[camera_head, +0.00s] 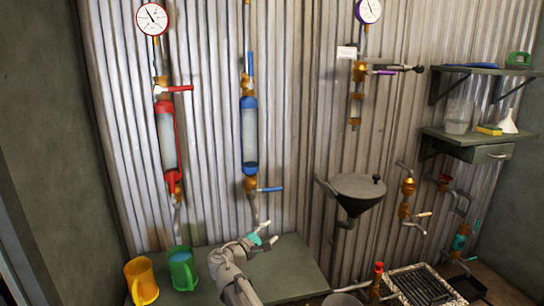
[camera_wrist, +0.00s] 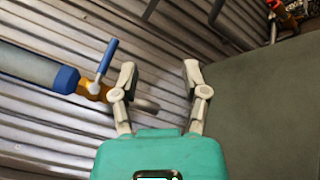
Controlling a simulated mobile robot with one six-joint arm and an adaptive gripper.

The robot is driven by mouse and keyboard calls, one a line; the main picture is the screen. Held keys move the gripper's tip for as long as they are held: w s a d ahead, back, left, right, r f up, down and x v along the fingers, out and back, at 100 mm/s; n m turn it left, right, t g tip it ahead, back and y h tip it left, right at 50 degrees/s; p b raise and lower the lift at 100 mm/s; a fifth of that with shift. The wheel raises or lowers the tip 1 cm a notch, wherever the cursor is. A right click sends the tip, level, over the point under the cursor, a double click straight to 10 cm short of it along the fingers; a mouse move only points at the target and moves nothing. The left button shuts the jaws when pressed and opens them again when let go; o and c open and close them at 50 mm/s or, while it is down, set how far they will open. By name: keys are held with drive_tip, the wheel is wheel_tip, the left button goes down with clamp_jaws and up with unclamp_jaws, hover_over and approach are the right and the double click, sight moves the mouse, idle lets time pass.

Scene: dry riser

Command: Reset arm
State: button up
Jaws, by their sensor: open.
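My gripper (camera_head: 267,234) is above the green-grey table (camera_head: 290,270) in the head view, close to the corrugated wall (camera_head: 215,130). In the wrist view my gripper (camera_wrist: 158,80) is open and its two fingers are apart with nothing between them. The blue riser tube (camera_head: 249,125) stands on the wall just above and left of it in the head view. Its blue lever valve (camera_head: 268,189) also shows left of the fingers in the wrist view (camera_wrist: 106,60). The fingers look clear of the valve, though the distance is hard to judge.
A yellow mug (camera_head: 142,281) and a green mug (camera_head: 182,268) stand left of my arm. A red riser tube (camera_head: 166,140) hangs above them. A grey funnel (camera_head: 357,192) juts from the wall at right. Shelves (camera_head: 468,137) and a black grate (camera_head: 422,285) are further right.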

drive_tip(key=s+d+f+m+g+y, duration=0.3)
drive_tip(key=s+d+f+m+g, duration=0.25)
drive_tip(key=d+f, duration=0.3)
drive_tip(key=s+d+f+m+g+y, duration=0.3)
drive_tip(key=s+d+f+m+g, duration=0.3)
drive_tip(key=d, duration=0.3)
drive_tip(key=s+f+m+g+y, duration=0.2)
drive_tip(key=s+f+m+y, duration=0.35)
drive_tip(key=s, duration=0.35)
wheel_tip(320, 180, up, 34)
drive_tip(key=p, duration=3.3)
drive_tip(key=shift+d+n+y, duration=0.15)
drive_tip(key=shift+n+y, duration=0.25)
drive_tip(key=shift+y, duration=0.05)
drive_tip(key=shift+f, duration=0.1)
